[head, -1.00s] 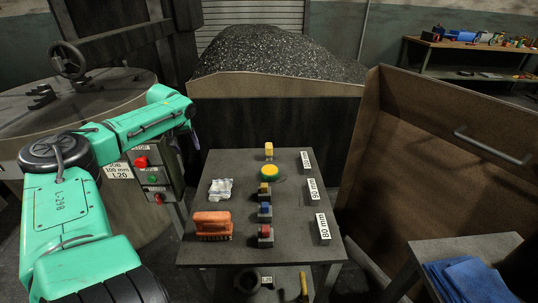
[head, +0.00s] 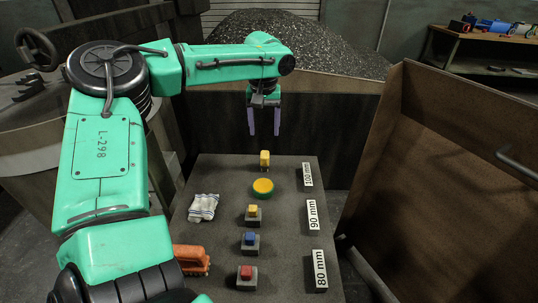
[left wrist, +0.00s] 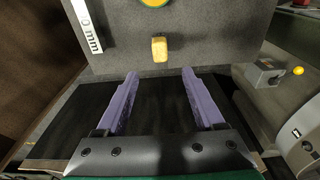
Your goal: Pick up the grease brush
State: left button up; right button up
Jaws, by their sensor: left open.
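An orange brush (head: 192,258) lies at the left front of the table, partly hidden behind my left arm in the head view. It is the only brush I can make out now, and it is not seen in the left wrist view. My left gripper (head: 264,122) is open and empty beyond the table's back edge, far from the brush. In the left wrist view its two purple fingers (left wrist: 160,80) are spread, with a small yellow block (left wrist: 160,48) on the table past them. My right gripper is not in view.
The table (head: 290,230) also holds a white striped cloth (head: 203,207), a round yellow-green piece (head: 263,188), several small coloured blocks on grey bases and size labels (head: 313,215). A tall brown bin (head: 450,170) stands to the right. Dark gravel (head: 310,45) is heaped behind.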

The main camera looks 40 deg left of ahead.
pick_arm(q)
send_over(265, 154)
jog(key=f, duration=0.2)
jog(key=s+f, duration=0.1)
jog(key=f, duration=0.1)
jog(key=shift+d+f, duration=0.1)
jog(key=shift+f, duration=0.1)
jog(key=f, duration=0.4)
jog(key=w+f+p, duration=0.1)
jog(key=f, duration=0.2)
jog(key=shift+a, duration=0.2)
jog(key=shift+w+f, duration=0.15)
jog(key=shift+f, duration=0.2)
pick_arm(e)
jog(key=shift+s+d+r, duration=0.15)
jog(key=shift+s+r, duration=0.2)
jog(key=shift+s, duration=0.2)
pick_arm(q)
grip_shut()
